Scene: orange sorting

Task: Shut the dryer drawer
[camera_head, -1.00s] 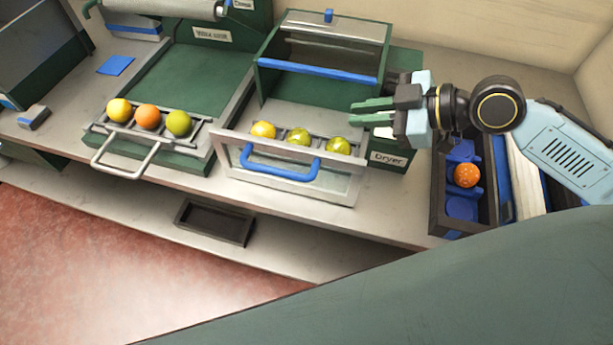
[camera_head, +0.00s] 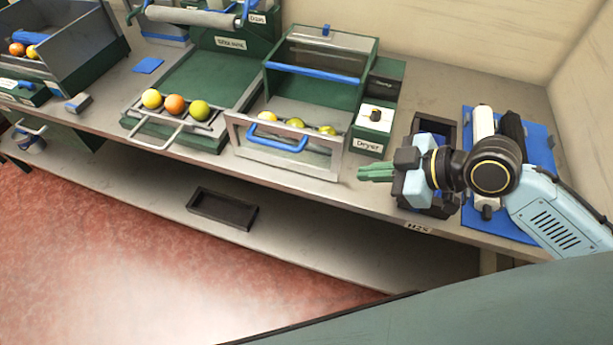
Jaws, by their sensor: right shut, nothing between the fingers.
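The dryer (camera_head: 315,89) is a green housing with a blue bar across its front and a "Dryer" label on the box at its right. Several yellow to green fruits (camera_head: 295,122) show just behind the drawer front. My right gripper (camera_head: 362,173), with green fingers, is shut and empty. It is to the right of the drawer front, apart from it, pointing left. My left gripper is out of view.
A second green tray (camera_head: 195,75) with three fruits and a pale handle stands left of the dryer. A dark crate (camera_head: 449,128) is partly hidden behind my right gripper. A blue mat (camera_head: 541,137) with rollers lies right. A dark empty tray (camera_head: 222,208) sits on the lower shelf.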

